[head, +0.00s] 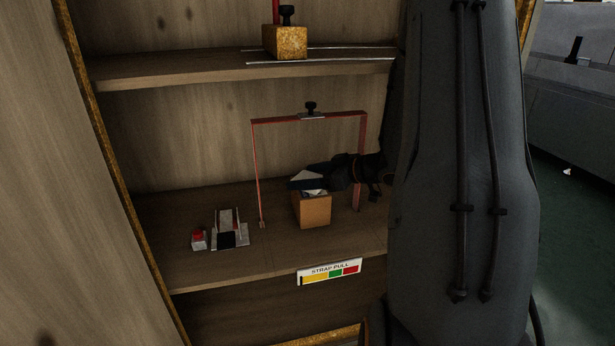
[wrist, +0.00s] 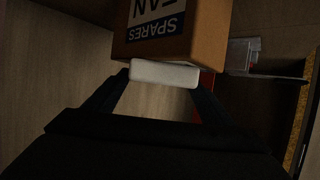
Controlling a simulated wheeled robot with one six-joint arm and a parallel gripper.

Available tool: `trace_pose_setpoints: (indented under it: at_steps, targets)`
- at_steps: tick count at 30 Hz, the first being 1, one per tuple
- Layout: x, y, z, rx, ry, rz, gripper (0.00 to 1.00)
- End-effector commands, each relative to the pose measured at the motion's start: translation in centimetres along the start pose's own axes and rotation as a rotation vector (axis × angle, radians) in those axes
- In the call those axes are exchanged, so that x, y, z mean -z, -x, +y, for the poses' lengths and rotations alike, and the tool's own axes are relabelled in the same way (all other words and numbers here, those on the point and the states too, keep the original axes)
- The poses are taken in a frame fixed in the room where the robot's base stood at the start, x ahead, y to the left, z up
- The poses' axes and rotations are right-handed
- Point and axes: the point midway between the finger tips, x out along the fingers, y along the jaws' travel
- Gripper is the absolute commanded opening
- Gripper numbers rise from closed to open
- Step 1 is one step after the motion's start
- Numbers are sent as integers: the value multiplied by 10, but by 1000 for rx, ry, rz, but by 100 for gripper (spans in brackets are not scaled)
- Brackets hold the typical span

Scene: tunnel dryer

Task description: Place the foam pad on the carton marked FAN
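The carton (head: 313,211) is a brown box standing on the lower shelf. In the wrist view the carton (wrist: 205,45) shows a printed label reading SPARES and FAN, upside down. The white foam pad (wrist: 164,74) lies between the fingertips of my gripper (wrist: 162,82), close to the carton's near edge. In the head view my gripper (head: 309,179) reaches in from the right, just over the carton's top. A pale patch there is partly hidden by a finger. I cannot tell whether the pad touches the carton.
A thin red frame (head: 309,119) with a black knob arches beside and over the carton. A red-topped block (head: 199,239) and a grey fixture (head: 229,233) stand to the left. A STRAP PULL sign (head: 330,271) is on the shelf's front edge. The upper shelf (head: 170,71) lies above.

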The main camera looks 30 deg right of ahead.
Motion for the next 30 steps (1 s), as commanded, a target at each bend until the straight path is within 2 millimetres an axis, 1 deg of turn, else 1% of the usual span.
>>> trace_pose_setpoints:
  at_steps: [6, 8, 11, 18, 21, 25, 30]
  targets:
    - [3, 1, 0, 0, 2, 0, 76]
    - [3, 9, 0, -2, -1, 0, 76]
    - [4, 26, 1, -3, -2, -1, 76]
    - [5, 78, 1, -5, -2, 0, 76]
    - [4, 95, 1, -4, -2, 0, 76]
    - [4, 111, 0, -3, -1, 0, 76]
    - [3, 121, 0, -1, -1, 0, 76]
